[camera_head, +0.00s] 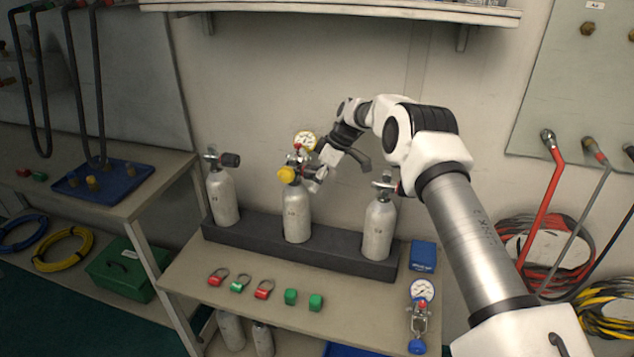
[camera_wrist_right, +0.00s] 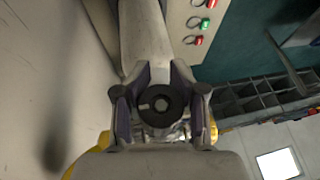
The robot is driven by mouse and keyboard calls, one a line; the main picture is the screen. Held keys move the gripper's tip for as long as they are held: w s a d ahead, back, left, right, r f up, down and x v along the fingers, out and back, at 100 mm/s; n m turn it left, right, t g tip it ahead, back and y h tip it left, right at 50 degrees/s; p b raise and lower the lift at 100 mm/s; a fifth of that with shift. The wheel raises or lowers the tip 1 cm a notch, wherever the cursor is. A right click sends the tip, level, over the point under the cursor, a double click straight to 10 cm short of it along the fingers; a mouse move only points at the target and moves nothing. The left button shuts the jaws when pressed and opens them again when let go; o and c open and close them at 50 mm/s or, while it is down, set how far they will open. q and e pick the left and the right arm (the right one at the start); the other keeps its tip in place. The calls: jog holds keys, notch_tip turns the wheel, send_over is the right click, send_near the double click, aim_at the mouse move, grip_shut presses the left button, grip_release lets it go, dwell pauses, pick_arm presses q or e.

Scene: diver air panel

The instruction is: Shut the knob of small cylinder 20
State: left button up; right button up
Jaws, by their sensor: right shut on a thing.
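Three grey small cylinders stand upright in a dark rack: a left one (camera_head: 223,198), a middle one (camera_head: 297,214) and a right one (camera_head: 379,230). Their number labels are too small to read. The middle cylinder carries a regulator with a yellow cap (camera_head: 287,175) and a round gauge (camera_head: 305,141). My right gripper (camera_head: 317,178) is at the right side of the middle cylinder's valve. In the right wrist view, its fingers (camera_wrist_right: 160,105) are shut on the round black knob (camera_wrist_right: 161,103), one on each side. My left gripper is not in view.
A shelf (camera_head: 330,12) hangs above.

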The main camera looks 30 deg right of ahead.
jog(key=shift+r, duration=0.1)
jog(key=o, duration=1.1)
jog(key=shift+s, duration=0.1)
jog(key=v, duration=1.2)
